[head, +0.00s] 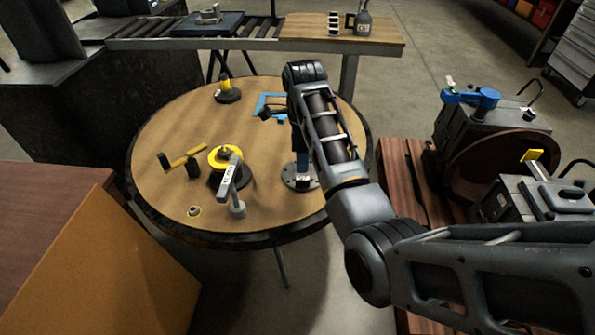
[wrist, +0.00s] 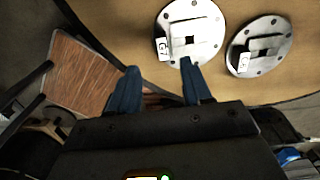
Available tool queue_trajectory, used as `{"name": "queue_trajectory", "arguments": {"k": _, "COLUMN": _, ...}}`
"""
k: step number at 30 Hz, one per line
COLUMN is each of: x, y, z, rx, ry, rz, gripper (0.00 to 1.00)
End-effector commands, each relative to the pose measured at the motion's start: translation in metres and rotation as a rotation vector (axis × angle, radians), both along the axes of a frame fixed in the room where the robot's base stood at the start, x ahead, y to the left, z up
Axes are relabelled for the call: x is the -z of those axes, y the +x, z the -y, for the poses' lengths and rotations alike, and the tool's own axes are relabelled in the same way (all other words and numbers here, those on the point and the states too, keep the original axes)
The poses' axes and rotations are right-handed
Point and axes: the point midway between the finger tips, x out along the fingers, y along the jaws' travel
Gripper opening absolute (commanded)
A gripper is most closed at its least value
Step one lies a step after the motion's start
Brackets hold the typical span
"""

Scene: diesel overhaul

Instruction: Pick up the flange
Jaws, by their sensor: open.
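In the wrist view, a round grey metal flange (wrist: 205,22) with bolt holes, a raised block with a square opening and a white tag reading "G7" lies on the round table. A second similar flange (wrist: 277,42), also tagged, lies to its right, apart from it. In the head view, one flange (head: 290,184) shows on the table under my arm; the other is not visible, and I cannot tell which this is. My gripper (wrist: 157,70) is open and empty. Its right blue fingertip overlaps the near edge of the G7 flange in the wrist view; contact cannot be told.
The round table (head: 165,120) also bears a yellow-and-black wheel-like part (head: 225,155), a grey hammer-like tool (head: 230,178), yellow bar (head: 188,155), small ring (head: 193,211) and blue frame (head: 262,102). A wooden pallet (head: 400,170) and machinery stand to the right.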

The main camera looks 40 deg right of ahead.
Motion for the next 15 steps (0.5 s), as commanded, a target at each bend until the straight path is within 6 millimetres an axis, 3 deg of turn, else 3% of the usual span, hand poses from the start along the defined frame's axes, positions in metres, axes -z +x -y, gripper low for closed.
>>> {"name": "queue_trajectory", "arguments": {"k": 15, "x": 0.059, "y": 0.001, "z": 0.005, "rx": 0.0, "ry": 0.001, "rz": -0.004, "gripper": 0.49}}
